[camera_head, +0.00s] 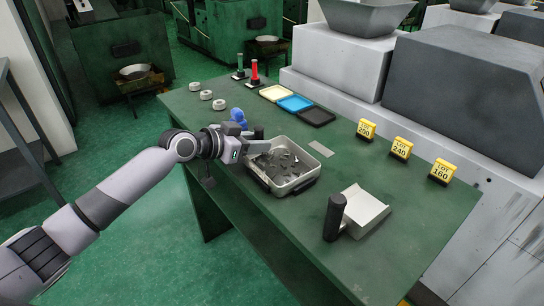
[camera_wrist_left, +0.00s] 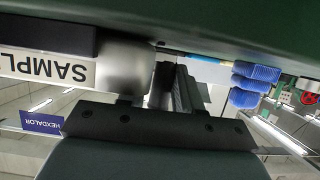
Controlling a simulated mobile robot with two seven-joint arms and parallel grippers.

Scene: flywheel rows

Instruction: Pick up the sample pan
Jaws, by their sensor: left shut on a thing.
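The sample pan (camera_head: 303,186) is a shallow metal pan holding dark grey scraps. It is on the green table or very close to it; I cannot tell whether it touches. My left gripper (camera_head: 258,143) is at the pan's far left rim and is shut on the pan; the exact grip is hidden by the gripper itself. In the left wrist view the fingers (camera_wrist_left: 172,88) are close together beside the pan's pale wall (camera_wrist_left: 45,68), with upside-down "SAMPL" lettering. My right gripper is in neither view.
The green table (camera_head: 405,168) also bears a scoop (camera_head: 364,211) with a black handle, yellow lot markers (camera_head: 401,148), coloured trays (camera_head: 295,103), white rings (camera_head: 206,95) and a blue object (camera_head: 238,116) near my left wrist. Grey machine housings (camera_head: 465,90) stand behind.

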